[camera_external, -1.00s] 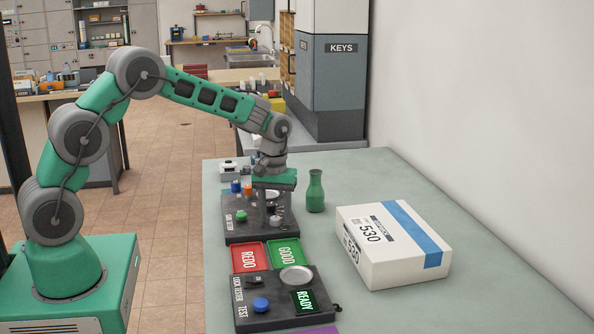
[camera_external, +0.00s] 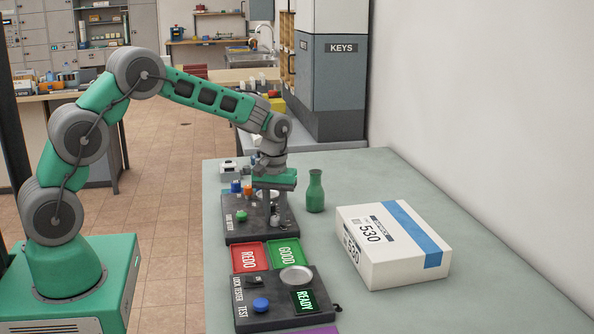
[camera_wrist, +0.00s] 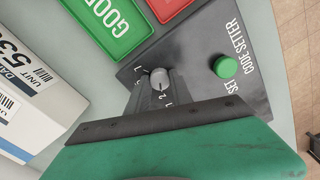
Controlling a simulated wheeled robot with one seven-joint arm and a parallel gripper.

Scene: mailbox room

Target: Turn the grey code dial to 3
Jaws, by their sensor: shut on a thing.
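The grey code dial (camera_wrist: 158,78) is a round knob with a white line on the dark code setter box (camera_wrist: 195,45). In the wrist view its line points down the picture, roughly toward the small printed digits below it; I cannot tell the exact number. My gripper (camera_wrist: 152,92) is over the dial, its fingers shut on it and pointing down. In the external view my gripper (camera_external: 274,212) reaches the right part of the box (camera_external: 240,231), and the dial is mostly hidden by the fingers. The green SET button (camera_wrist: 226,66) is beside the dial; its press state is unclear.
The red REDO tray (camera_external: 249,257) and green GOOD tray (camera_external: 285,254) lie in front of the box, with the lock tester (camera_external: 270,318) nearer. A green vase (camera_external: 315,192) and white parcel (camera_external: 385,250) stand to the right. Blue and orange pieces are close by my gripper.

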